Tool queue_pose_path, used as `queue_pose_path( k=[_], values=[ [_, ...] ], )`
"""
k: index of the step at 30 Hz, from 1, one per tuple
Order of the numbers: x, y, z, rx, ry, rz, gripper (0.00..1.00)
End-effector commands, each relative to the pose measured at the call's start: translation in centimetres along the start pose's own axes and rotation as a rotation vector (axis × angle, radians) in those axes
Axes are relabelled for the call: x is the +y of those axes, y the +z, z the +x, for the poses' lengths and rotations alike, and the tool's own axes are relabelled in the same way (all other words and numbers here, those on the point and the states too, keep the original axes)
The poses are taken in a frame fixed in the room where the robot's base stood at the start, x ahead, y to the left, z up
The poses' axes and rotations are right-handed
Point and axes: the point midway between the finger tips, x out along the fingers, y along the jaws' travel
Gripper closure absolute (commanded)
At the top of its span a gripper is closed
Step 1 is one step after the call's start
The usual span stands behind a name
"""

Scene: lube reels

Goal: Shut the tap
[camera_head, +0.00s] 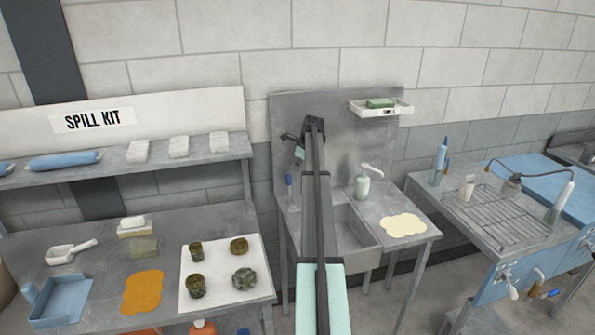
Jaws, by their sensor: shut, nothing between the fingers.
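The tap (290,137) is a small dark fitting on the grey metal backsplash above the sink (352,232). A pale greenish piece shows just below it. The rest of the tap is hidden behind my arm, and I cannot tell how its handle stands or whether water runs. My gripper (314,123) is shut and empty. In the picture it is just right of the tap and a little higher. I cannot tell whether it touches the tap.
A soap shelf (381,110) juts out at upper right. A blue brush (289,187) stands left of the basin. Benches (110,270) flank the sink.

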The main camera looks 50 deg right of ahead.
Motion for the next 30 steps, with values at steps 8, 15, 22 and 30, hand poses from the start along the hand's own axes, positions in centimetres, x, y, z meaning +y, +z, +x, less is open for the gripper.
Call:
queue_pose_path(
  k=[8, 15, 22, 30],
  values=[
    [-2.1, 2.4, -4.2, -0.001, 0.003, -0.006, 1.0],
    [-2.8, 3.2, -5.4, -0.001, 0.004, -0.008, 1.0],
    [-2.7, 3.2, -5.4, -0.001, 0.004, -0.008, 1.0],
    [-2.5, 2.6, -5.5, -0.005, 0.004, -0.001, 1.0]
  ],
)
